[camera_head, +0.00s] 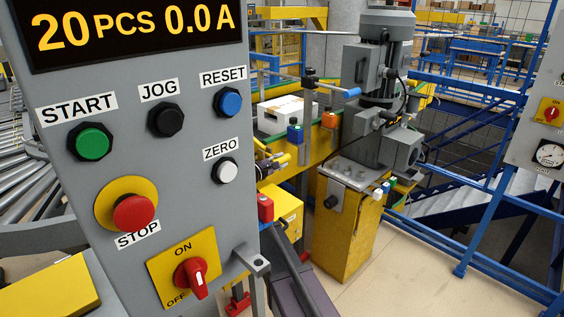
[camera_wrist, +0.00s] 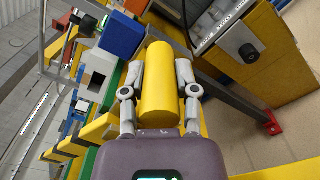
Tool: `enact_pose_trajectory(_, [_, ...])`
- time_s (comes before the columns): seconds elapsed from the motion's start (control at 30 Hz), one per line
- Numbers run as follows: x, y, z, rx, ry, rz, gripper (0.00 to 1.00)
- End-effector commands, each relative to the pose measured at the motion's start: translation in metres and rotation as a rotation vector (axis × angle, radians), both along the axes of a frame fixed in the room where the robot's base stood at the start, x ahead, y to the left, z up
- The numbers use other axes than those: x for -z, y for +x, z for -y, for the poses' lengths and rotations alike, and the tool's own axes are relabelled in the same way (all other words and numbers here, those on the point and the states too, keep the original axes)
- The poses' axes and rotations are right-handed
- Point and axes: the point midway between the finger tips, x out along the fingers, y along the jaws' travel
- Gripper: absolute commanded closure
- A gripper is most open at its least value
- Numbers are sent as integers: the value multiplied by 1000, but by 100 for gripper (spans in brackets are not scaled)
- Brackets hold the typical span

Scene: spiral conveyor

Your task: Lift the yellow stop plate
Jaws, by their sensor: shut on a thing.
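In the wrist view, my gripper (camera_wrist: 160,82) has one grey finger on each side of a thick yellow rounded piece (camera_wrist: 156,90) and is shut on it. The piece looks like a smooth cylinder lying along the fingers. I cannot tell whether it is the yellow stop plate itself or a grip on it. In the head view, the grey control panel hides much of the work area, and I cannot make out my gripper clearly there.
The grey control panel (camera_head: 75,185) fills the left of the head view. Behind it, a white carton (camera_head: 284,113) sits on the yellow-sided conveyor. A blue box (camera_wrist: 122,36) is close to my left finger.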

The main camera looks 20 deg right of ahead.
Motion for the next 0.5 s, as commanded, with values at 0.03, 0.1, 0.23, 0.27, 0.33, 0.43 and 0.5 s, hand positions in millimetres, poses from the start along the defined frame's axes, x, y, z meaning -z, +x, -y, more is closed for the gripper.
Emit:
enact_pose_trajectory(0.03, [1,-1,1,1,5,-2,100])
enact_pose_trajectory(0.1, [1,-2,2,4,5,-1,52])
enact_pose_trajectory(0.23, [1,-2,5,7,2,-1,27])
enact_pose_trajectory(0.27, [1,-2,5,7,2,-1,27])
enact_pose_trajectory(0.33, [0,-1,6,8,2,-1,27])
enact_pose_trajectory(0.43, [0,-1,6,8,2,-1,27])
enact_pose_trajectory(0.5, [0,-1,6,8,1,-1,27])
